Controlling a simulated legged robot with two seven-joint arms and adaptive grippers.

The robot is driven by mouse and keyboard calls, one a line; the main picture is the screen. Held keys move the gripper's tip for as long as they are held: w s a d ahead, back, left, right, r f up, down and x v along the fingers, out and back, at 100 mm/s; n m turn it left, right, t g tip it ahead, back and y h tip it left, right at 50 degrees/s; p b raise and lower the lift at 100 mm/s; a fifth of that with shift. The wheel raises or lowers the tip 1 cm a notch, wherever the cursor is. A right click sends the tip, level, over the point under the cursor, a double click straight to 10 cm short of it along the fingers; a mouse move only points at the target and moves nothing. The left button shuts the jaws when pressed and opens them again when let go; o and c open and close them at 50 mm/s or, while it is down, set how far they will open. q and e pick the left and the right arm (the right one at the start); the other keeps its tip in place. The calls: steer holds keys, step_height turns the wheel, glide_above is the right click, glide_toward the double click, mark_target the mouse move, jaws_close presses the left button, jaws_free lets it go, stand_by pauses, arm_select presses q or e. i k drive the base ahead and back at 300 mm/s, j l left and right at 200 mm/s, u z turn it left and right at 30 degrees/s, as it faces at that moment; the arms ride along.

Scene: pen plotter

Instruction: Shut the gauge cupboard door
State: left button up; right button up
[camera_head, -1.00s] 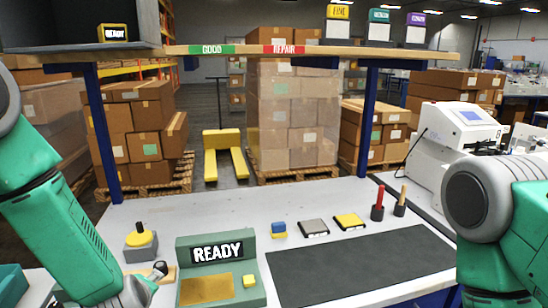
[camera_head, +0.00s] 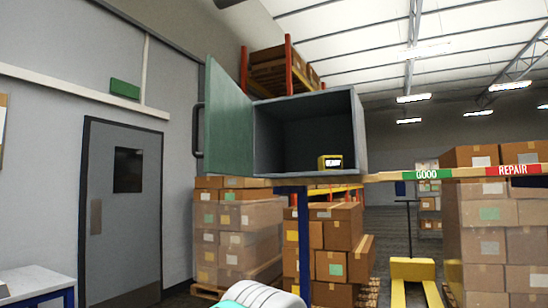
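The gauge cupboard (camera_head: 361,130) is a grey box at the left end of the shelf. Its green door (camera_head: 228,112) hangs on the left side and stands wide open, swung out toward me. A dark handle (camera_head: 198,130) is on the door's left edge as I see it. A part of my arm shows at the bottom edge. Neither gripper is in view.
The wooden shelf (camera_head: 393,176) runs right from the cupboard, with GOOD (camera_head: 428,174) and REPAIR (camera_head: 510,170) labels. A blue post (camera_head: 304,230) stands below the cupboard. Stacked boxes (camera_head: 235,235) and a grey wall door (camera_head: 122,210) are behind. The space before the open door looks clear.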

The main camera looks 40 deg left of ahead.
mark_target(228, 118)
steer(key=j+u, duration=0.2)
steer(key=j, duration=0.7)
steer(key=j+u, duration=0.2)
steer(key=j, duration=0.7)
steer(key=i, duration=0.05)
